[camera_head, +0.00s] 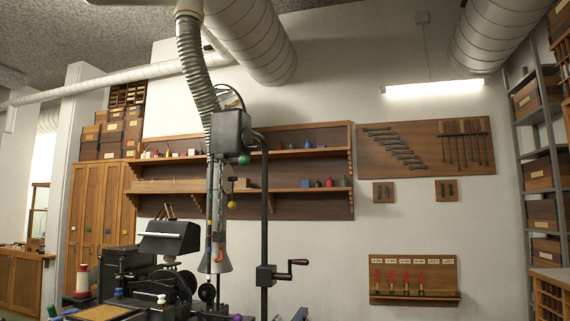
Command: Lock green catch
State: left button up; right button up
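A black type-casting machine (160,262) stands at the lower left to centre. A small green ball-shaped knob (244,159) shows at its upper part, just below a dark box (231,131) on the column. Another small green piece (52,311) shows at the bottom left edge. Neither of my grippers is in view.
A black post with a crank handle (290,267) stands right of the machine. A flexible grey hose (196,70) comes down from above. Wooden cabinets (98,200) stand at the left, wall shelves (300,160) behind. A tool rack (413,280) hangs at right; shelving (540,140) lines the right edge.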

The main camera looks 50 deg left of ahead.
aim_at(243, 159)
jog(key=i+l+u, duration=0.15)
jog(key=i, duration=0.35)
jog(key=i+l+u, duration=0.2)
jog(key=i, duration=0.35)
jog(key=i+u, duration=0.75)
jog(key=i+l+u, duration=0.25)
jog(key=i+u, duration=0.15)
jog(key=i, duration=0.15)
jog(key=i+l+u, duration=0.15)
jog(key=i+u, duration=0.25)
jog(key=i+l+u, duration=0.25)
jog(key=u, duration=0.15)
jog(key=i, duration=0.1)
